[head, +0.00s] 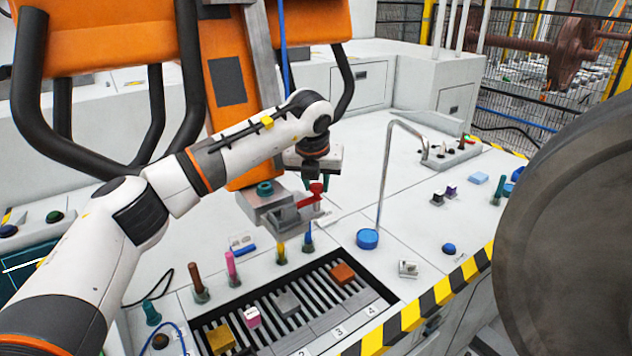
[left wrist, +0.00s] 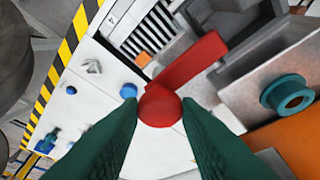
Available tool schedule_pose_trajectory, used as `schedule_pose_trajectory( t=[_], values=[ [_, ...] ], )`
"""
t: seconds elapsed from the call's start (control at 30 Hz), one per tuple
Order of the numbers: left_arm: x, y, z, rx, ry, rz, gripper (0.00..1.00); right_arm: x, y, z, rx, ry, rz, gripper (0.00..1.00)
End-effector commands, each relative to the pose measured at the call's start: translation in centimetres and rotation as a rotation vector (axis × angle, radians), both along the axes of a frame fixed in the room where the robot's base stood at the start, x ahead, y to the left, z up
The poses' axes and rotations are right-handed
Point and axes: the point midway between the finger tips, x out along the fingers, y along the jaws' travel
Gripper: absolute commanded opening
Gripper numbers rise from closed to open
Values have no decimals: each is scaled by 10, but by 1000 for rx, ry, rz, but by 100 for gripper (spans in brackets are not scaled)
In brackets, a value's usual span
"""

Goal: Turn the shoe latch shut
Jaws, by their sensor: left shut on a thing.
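The shoe latch is a red lever with a round red knob (left wrist: 160,106); it also shows in the head view (head: 309,200) on a grey metal block (head: 268,205) below the orange frame. In the left wrist view the lever arm runs from the knob up and to the right, against the grey block. My left gripper (head: 316,183) comes from above and is shut on the knob. Its two dark green fingers (left wrist: 160,125) lie on either side of the knob. The lever's pivot is not clear. My right gripper is not in view.
A teal ringed knob (left wrist: 287,95) sits beside the lever. A slotted tray (head: 213,318) with coloured blocks lies in front, with several coloured pegs behind it. A thin bent rod on a blue base (head: 367,239) stands to the right. A big dark wheel (head: 575,220) fills the right side.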

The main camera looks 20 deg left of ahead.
Motion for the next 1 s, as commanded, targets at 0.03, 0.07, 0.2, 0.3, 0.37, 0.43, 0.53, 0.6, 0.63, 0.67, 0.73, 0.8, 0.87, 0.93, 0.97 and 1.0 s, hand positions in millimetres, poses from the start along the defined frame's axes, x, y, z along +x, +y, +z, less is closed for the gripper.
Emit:
schedule_pose_trajectory(
  t=[0.03, 0.07, 0.2, 0.3, 0.37, 0.43, 0.53, 0.6, 0.63, 0.67, 0.73, 0.8, 0.87, 0.93, 0.97, 1.0],
  values=[
    [1, 1, 3, -1, -6, 1, 8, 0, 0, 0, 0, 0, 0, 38],
    [1, 1, 3, -1, -6, 1, 8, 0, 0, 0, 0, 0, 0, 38],
    [1, 0, 2, -1, -5, 1, 52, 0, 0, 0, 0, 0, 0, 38],
    [1, 0, 1, -1, -4, 1, 52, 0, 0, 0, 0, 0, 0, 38],
    [0, 0, 1, -1, -3, 1, 52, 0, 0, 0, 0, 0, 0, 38],
    [0, 0, 1, -1, -2, 0, 52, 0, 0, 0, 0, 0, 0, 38],
    [-1, 0, 3, -1, -3, 0, 52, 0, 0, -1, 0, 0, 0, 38],
    [-3, 0, 8, 0, -5, 0, 52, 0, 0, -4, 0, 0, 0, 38],
    [-4, 0, 12, -1, -5, -1, 52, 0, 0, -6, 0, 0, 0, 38],
    [-6, -1, 16, 0, -6, -1, 52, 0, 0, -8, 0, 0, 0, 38],
    [-11, -1, 28, 0, -7, -2, 52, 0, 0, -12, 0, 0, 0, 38],
    [-16, -2, 42, -1, -8, -1, 52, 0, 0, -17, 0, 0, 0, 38],
    [-22, -3, 55, -2, -8, -1, 52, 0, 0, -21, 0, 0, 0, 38],
    [-28, -4, 68, -1, -8, -1, 52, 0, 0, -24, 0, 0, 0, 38],
    [-30, -4, 74, 0, -7, 0, 52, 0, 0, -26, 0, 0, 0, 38],
    [-33, -5, 81, -1, -8, -1, 52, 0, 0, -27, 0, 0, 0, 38]
  ],
)
